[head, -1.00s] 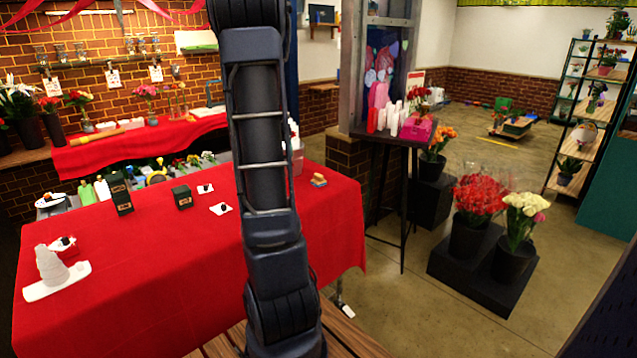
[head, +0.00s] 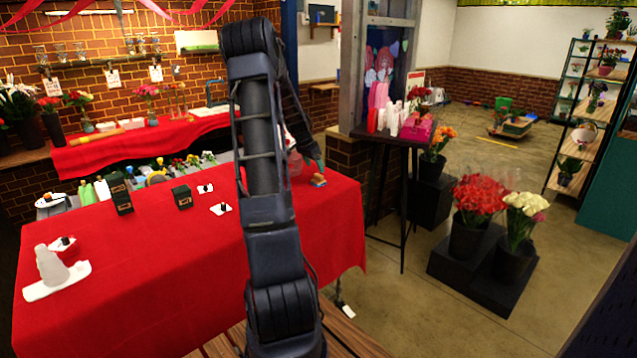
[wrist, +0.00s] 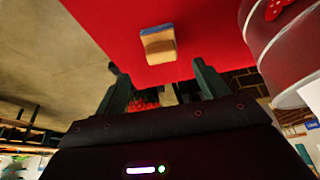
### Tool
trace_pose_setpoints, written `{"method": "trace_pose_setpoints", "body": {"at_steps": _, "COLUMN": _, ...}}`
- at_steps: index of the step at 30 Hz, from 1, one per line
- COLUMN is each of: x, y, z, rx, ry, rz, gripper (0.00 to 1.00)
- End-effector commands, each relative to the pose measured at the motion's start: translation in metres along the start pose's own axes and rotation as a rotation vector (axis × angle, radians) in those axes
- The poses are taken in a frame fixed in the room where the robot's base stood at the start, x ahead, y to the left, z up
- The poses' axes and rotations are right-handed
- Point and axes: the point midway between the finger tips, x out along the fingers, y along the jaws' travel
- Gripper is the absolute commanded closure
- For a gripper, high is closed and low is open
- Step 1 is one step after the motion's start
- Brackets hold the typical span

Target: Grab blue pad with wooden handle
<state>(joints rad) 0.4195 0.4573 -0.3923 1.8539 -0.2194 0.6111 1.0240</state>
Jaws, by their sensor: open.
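The blue pad with a wooden handle (head: 318,180) lies on the red-covered table near its right edge in the head view. In the wrist view the pad (wrist: 158,43) shows its tan wooden part, with a thin blue strip along one edge. My gripper (wrist: 160,80) is open and empty, its two dark fingers pointing toward the pad with a gap between.
A pale cylindrical container with a red mark (wrist: 285,40) stands close beside the gripper in the wrist view. Black boxes (head: 182,197) and small white cards (head: 220,209) lie farther left.

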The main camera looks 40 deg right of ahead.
Motion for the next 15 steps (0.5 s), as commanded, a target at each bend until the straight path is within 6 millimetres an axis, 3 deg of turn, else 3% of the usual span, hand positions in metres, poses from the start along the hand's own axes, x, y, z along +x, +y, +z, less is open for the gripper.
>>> {"method": "trace_pose_setpoints", "body": {"at_steps": 15, "x": 0.051, "y": -0.002, "z": -0.001, "rx": 0.001, "ry": -0.002, "rz": 0.002, "gripper": 0.27}}
